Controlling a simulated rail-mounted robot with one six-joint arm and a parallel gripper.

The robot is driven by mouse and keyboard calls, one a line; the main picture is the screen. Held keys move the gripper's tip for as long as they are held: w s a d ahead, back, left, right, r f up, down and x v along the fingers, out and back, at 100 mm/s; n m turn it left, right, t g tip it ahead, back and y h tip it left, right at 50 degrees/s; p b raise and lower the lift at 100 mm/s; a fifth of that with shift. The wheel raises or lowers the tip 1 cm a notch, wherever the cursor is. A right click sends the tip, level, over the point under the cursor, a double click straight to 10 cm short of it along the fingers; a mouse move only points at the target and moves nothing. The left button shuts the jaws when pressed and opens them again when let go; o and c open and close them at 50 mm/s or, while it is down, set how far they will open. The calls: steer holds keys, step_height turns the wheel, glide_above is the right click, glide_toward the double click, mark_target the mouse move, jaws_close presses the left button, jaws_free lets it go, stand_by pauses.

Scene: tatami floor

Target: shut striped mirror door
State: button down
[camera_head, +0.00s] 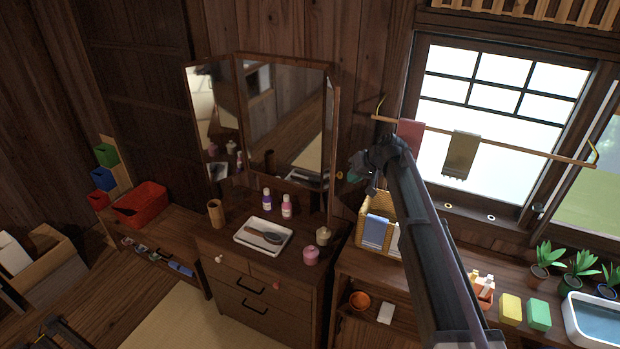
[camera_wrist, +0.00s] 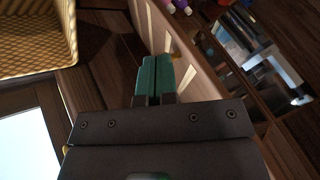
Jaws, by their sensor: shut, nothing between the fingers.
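The mirror stands on the wooden dresser, with a wide centre glass (camera_head: 285,125), a left door (camera_head: 213,125) and a narrow right door (camera_head: 331,135). The left door is angled outward. The right door appears nearly edge-on in the head view, swung forward from the centre glass. In the wrist view a wooden door back with pale stripes (camera_wrist: 205,80) runs diagonally beside my fingers. My gripper (camera_head: 346,175) is just right of the right door, with its teal fingers (camera_wrist: 158,75) shut together and empty. I cannot tell whether they touch the door.
Purple and pink bottles (camera_head: 287,206), a white tray (camera_head: 240,243) with a brush, and pink jar (camera_head: 311,256) stand on the dresser before the mirror. A woven basket (camera_head: 362,222) is close below my gripper. A rail with cloths (camera_head: 460,155) crosses the window.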

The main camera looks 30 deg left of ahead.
steer(key=b+x, duration=0.8)
steer(key=shift+d+f, duration=0.2)
steer(key=shift+f, duration=0.35)
steer(key=shift+w, duration=0.1)
steer(key=shift+a, duration=0.15)
